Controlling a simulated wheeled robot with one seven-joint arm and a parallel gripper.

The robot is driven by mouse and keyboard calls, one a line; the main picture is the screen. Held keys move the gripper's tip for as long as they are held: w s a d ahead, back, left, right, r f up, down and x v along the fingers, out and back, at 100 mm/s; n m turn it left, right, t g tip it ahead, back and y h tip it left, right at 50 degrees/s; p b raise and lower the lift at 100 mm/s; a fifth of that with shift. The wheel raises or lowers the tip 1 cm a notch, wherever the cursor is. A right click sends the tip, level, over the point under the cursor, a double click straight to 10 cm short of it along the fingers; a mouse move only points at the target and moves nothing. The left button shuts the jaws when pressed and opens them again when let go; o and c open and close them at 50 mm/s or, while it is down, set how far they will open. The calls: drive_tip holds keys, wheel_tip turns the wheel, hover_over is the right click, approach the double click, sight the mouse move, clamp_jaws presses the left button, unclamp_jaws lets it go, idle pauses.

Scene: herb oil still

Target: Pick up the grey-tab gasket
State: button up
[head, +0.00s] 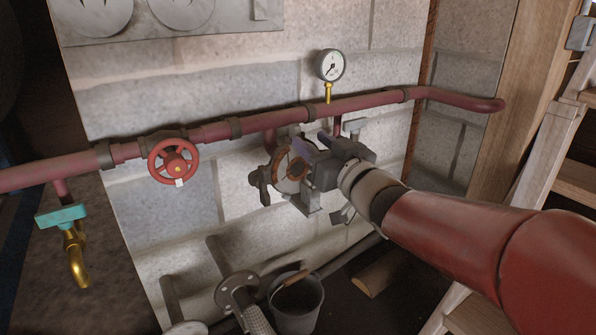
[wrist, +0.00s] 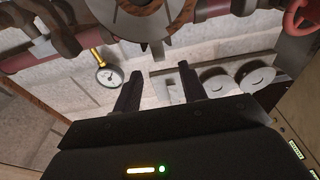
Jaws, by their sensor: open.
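A round flange joint (head: 290,172) hangs below the red pipe in the head view, with a brownish ring on its face. In the wrist view, a grey tab (wrist: 157,50) sticks out from the edge of the round grey disc (wrist: 143,28) at the top. I take this tab to be the gasket's; most of the gasket is hidden or cut off by the frame. My gripper (head: 322,158) is just right of the joint in the head view. In the wrist view its fingers (wrist: 160,84) are apart and empty, with the tab beyond the gap between them.
The red pipe (head: 225,129) runs along the block wall, with a red handwheel (head: 174,161) and a gauge (head: 330,66). A teal-handled brass tap (head: 72,245) is at left. A bucket (head: 296,303) stands below; wooden steps are at right.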

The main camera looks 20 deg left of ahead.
sight(298, 130)
drive_tip(key=x, duration=0.7)
drive_tip(key=shift+w+a, duration=0.25)
clamp_jaws()
